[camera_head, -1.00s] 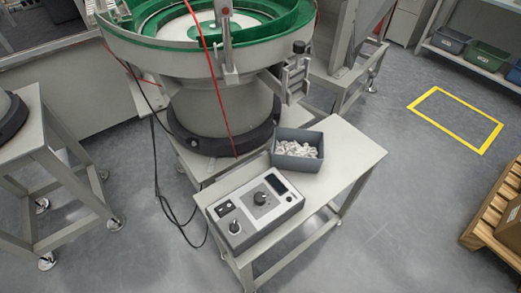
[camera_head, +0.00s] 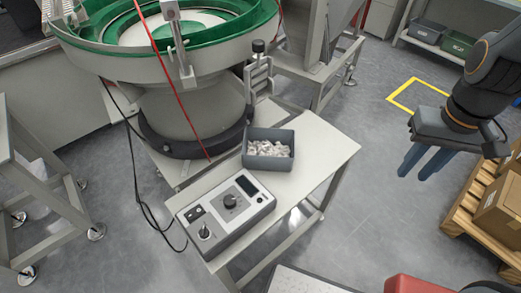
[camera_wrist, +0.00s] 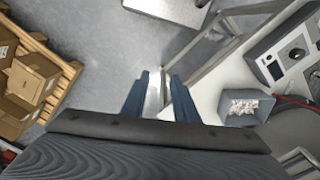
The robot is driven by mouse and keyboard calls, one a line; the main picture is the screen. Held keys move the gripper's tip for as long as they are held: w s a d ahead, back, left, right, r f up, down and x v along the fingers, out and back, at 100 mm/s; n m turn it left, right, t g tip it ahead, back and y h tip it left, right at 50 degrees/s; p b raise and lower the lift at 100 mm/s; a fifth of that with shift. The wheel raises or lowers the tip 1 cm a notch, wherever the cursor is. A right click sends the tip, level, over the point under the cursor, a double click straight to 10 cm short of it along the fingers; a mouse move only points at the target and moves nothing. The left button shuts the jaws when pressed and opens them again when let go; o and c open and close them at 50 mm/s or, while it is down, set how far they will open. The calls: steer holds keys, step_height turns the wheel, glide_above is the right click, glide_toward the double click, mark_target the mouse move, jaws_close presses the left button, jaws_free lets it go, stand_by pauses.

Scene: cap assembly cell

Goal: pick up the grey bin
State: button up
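The grey bin (camera_head: 268,149) stands upright on the small table beside the bowl feeder and holds several white parts. It also shows at the lower right of the wrist view (camera_wrist: 247,108). My gripper (camera_head: 418,170) is in the air to the right of the table, pointing down, well apart from the bin. In the wrist view its two blue fingers (camera_wrist: 160,96) stand apart with only floor and table frame seen between them. It is open and empty.
A control box (camera_head: 226,212) sits on the table (camera_head: 316,153) in front of the bin. The bowl feeder (camera_head: 190,90) rises behind it. A pallet (camera_head: 470,215) with cardboard boxes (camera_head: 500,197) stands at the right. Bare floor lies between table and pallet.

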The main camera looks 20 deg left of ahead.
steer(key=w+a+f+n, duration=0.2)
steer(key=w+a+n, duration=0.4)
steer(key=a, duration=0.4)
steer(key=n+p, duration=0.3)
steer(key=n, duration=1.1)
glide_above(268, 167)
step_height(268, 167, down, 15)
steer(key=shift+s+d+f, duration=0.1)
steer(key=shift+s+d, duration=0.05)
steer(key=shift+w+a+f+p, duration=0.15)
steer(key=shift+f+p, duration=0.1)
steer(key=shift+f, duration=0.95)
steer(key=shift+w+a+f+p, duration=0.1)
steer(key=shift+f+p, duration=0.15)
steer(key=shift+f, duration=0.9)
steer(key=shift+s, duration=0.1)
jaws_close()
